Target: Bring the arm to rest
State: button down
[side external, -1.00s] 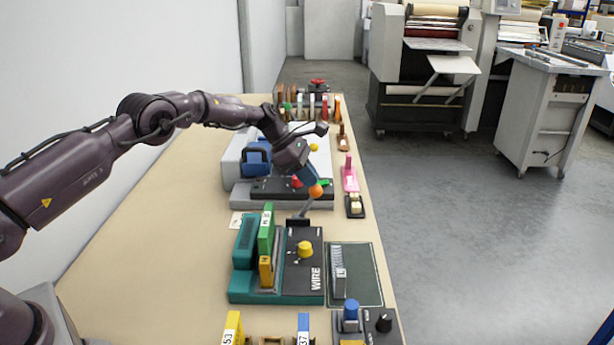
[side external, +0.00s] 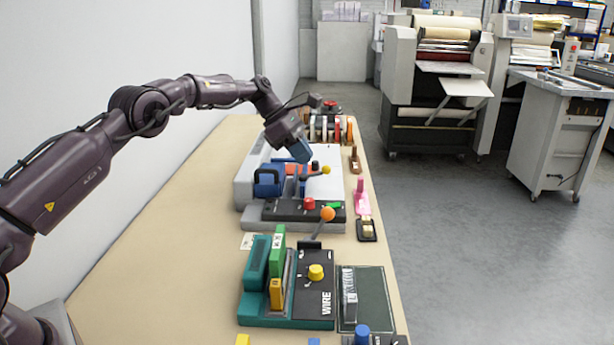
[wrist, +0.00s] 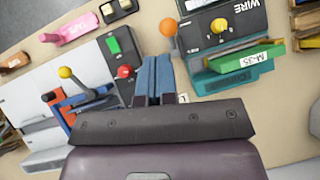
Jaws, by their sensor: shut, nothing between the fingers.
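My gripper (side external: 300,150) hangs from the raised arm above the grey-and-white machine (side external: 252,180), clear of the bench in the side view. Its blue fingers are together, with nothing between them, in the wrist view (wrist: 155,62). The lever with the orange ball (side external: 328,213) stands apart from the fingers, nearer the camera; it also shows near the top of the wrist view (wrist: 168,27). The arm bends down at the wrist from a high elbow.
The teal and black machine marked WIRE (side external: 318,290) stands in front. Several small items line the bench's right edge. The bench's left side (side external: 180,240) is bare.

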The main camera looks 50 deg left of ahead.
jog(key=shift+a+r, duration=0.15)
jog(key=shift+r, duration=0.65)
jog(key=s+f+m+g+y, duration=0.1)
jog(key=s+f+m+y, duration=0.2)
jog(key=m, duration=0.4)
jog(key=s+d+r+m+t+y, duration=0.1)
jog(key=s+d+r+m, duration=0.3)
jog(key=s, duration=0.8)
jog(key=s+d+r+m+t+y, duration=0.1)
jog(key=s+d+r+m, duration=0.3)
jog(key=s+m, duration=0.4)
jog(key=s+d+r+m+y, duration=0.1)
jog(key=s+d+r+m, duration=0.3)
jog(key=s, duration=1.2)
jog(key=shift+s+r+m+t, duration=0.35)
jog(key=shift+s+m+t, duration=0.05)
jog(key=shift+m, duration=0.6)
